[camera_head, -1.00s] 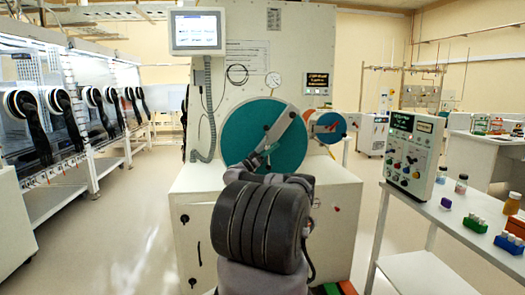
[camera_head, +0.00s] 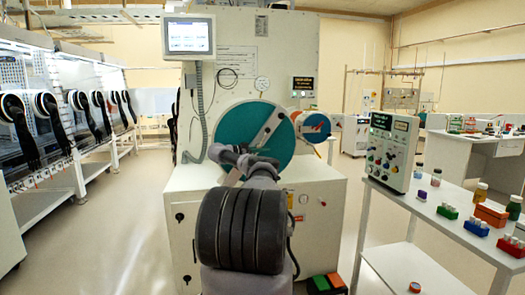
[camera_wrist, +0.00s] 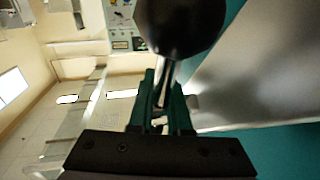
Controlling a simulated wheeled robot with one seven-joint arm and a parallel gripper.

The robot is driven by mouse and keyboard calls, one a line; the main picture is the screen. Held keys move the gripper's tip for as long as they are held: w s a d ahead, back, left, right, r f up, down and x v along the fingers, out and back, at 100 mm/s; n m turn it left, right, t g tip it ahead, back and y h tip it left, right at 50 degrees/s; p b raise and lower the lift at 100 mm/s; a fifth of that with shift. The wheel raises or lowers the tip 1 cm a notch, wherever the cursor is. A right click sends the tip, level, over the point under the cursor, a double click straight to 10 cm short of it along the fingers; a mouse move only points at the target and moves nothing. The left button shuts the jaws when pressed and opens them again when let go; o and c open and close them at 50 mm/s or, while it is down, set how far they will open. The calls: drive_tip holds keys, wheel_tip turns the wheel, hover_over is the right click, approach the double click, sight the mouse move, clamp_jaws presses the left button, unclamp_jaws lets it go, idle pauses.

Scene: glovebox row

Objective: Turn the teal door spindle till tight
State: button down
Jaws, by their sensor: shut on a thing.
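The large teal round door (camera_head: 285,148) is on the front of the cream cabinet, with a grey metal bar (camera_head: 268,125) slanting across it. In the wrist view, a handle of the door spindle shows as a metal rod (camera_wrist: 169,72) with a black ball knob (camera_wrist: 180,25). My gripper (camera_wrist: 162,108) is shut on this rod below the knob, with one green finger on each side. The teal door face (camera_wrist: 285,152) and the bar (camera_wrist: 255,70) show to the right. In the head view, my arm hides the gripped handle and part of the door.
A smaller blue-faced round port (camera_head: 315,127) sits right of the door. A screen (camera_head: 189,36) is above left. A control box (camera_head: 390,152) and small vials stand on the white table (camera_head: 420,205) at right. Glovebox gloves (camera_head: 20,125) line the left. Floor at left is clear.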

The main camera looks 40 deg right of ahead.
idle(0.3)
drive_tip(key=c, duration=1.2)
unclamp_jaws()
drive_tip(key=shift+d, duration=0.1)
drive_tip(key=shift+o, duration=0.2)
drive_tip(key=v, duration=1)
drive_tip(key=shift+w+a, duration=0.15)
drive_tip(key=shift+a, duration=0.25)
drive_tip(key=shift+r, duration=0.15)
